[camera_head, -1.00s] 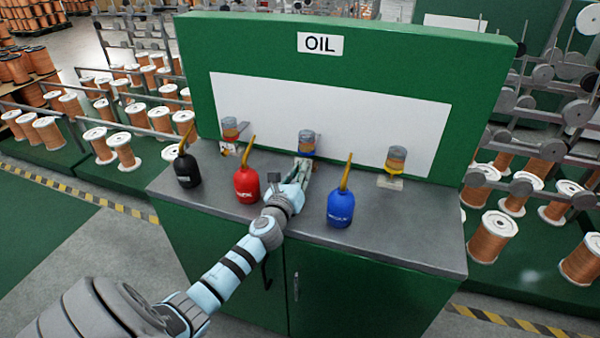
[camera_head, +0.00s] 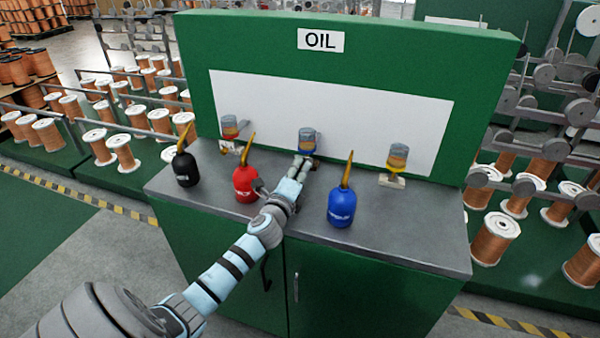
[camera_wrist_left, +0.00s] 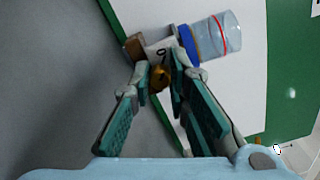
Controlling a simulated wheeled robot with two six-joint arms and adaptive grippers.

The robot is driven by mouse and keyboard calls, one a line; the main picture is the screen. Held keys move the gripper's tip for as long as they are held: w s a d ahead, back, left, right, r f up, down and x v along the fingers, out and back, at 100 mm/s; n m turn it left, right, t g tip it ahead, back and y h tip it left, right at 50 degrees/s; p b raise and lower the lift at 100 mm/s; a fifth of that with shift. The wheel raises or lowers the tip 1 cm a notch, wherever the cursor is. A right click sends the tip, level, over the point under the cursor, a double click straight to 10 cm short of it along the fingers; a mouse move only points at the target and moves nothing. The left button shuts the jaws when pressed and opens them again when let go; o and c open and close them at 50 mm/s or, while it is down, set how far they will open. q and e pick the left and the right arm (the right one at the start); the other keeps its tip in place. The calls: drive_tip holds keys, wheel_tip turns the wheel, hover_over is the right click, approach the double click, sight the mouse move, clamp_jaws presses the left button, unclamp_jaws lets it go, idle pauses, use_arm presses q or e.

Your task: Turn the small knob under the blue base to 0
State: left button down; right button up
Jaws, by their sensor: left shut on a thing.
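The oil cup with the blue base (camera_head: 300,147) stands at the middle of the white panel. In the left wrist view its blue base (camera_wrist_left: 188,46) lies sideways under a clear cup (camera_wrist_left: 217,35) with a red line. A small brass knob (camera_wrist_left: 158,80) sits below the base, between my fingertips. My left gripper (camera_head: 306,163) reaches in under the blue base. In the left wrist view my left gripper (camera_wrist_left: 160,76) is shut on the knob. A small black 0 mark (camera_wrist_left: 161,52) shows on a pale plate beside the knob. My right gripper is out of view.
A black oil can (camera_head: 187,170), a red oil can (camera_head: 245,184) and a blue oil can (camera_head: 341,207) stand on the grey worktop (camera_head: 400,235). The red can is close beside my left wrist. Other cups, with red (camera_head: 228,136) and yellow (camera_head: 396,167) bases, flank the blue one.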

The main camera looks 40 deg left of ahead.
use_arm(q)
drive_tip(key=shift+f+n, duration=0.15)
drive_tip(key=shift+n, duration=0.75)
drive_tip(key=c, duration=1.5)
unclamp_jaws()
drive_tip(key=shift+c, duration=0.2)
drive_tip(key=shift+s, duration=0.1)
drive_tip(key=v, duration=1.2)
